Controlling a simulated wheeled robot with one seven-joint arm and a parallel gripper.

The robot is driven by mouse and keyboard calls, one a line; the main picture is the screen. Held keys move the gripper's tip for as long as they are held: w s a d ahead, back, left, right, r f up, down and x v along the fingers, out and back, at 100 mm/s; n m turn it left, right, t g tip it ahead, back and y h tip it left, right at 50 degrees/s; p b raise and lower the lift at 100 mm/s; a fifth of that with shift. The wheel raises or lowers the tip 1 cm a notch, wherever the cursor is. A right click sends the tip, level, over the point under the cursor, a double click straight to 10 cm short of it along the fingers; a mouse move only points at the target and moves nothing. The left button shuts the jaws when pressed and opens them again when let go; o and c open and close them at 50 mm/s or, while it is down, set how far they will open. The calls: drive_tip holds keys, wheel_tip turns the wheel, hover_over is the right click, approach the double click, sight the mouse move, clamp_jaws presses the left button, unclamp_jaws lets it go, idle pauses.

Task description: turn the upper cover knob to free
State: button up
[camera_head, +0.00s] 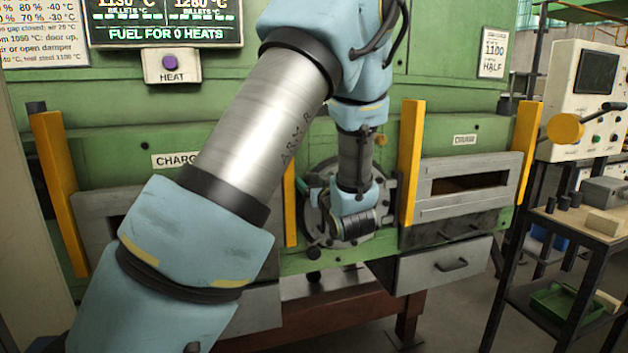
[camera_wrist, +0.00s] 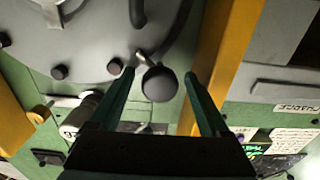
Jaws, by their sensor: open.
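My gripper (camera_wrist: 159,76) is open, with two dark green fingers reaching up in the wrist view. A round black ball knob (camera_wrist: 160,84) on a short metal stem shows between the fingertips, with a gap on each side. It sits near the rim of the grey round cover (camera_wrist: 85,35). Whether this is the upper knob I cannot tell for sure, as the wrist view is turned over. In the head view the round cover (camera_head: 322,222) is on the green furnace front, largely hidden by my arm.
Smaller black studs (camera_wrist: 58,72) sit on the cover. A work table (camera_head: 572,229) stands far right.

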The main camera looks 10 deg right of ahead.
drive_tip(key=shift+c, duration=0.2)
clamp_jaws()
idle(0.4)
drive_tip(key=shift+f+b, duration=0.1)
drive_tip(key=shift+b, duration=0.35)
drive_tip(key=n+b, duration=0.1)
drive_tip(key=b, duration=0.1)
drive_tip(key=n+b, duration=0.1)
drive_tip(key=b, duration=0.1)
drive_tip(key=n+b, duration=0.1)
drive_tip(key=b, duration=0.1)
drive_tip(key=shift+f+n, duration=0.25)
drive_tip(key=shift+n, duration=0.15)
drive_tip(key=n+b, duration=0.6)
drive_tip(key=b, duration=0.4)
drive_tip(key=n+b, duration=0.5)
drive_tip(key=b, duration=0.3)
drive_tip(key=shift+n, duration=0.3)
drive_tip(key=n+b, duration=0.1)
drive_tip(key=b, duration=0.1)
drive_tip(key=n+b, duration=0.2)
drive_tip(key=shift+r+n, duration=0.25)
drive_tip(key=shift+n, duration=0.05)
drive_tip(key=shift+b, duration=0.3)
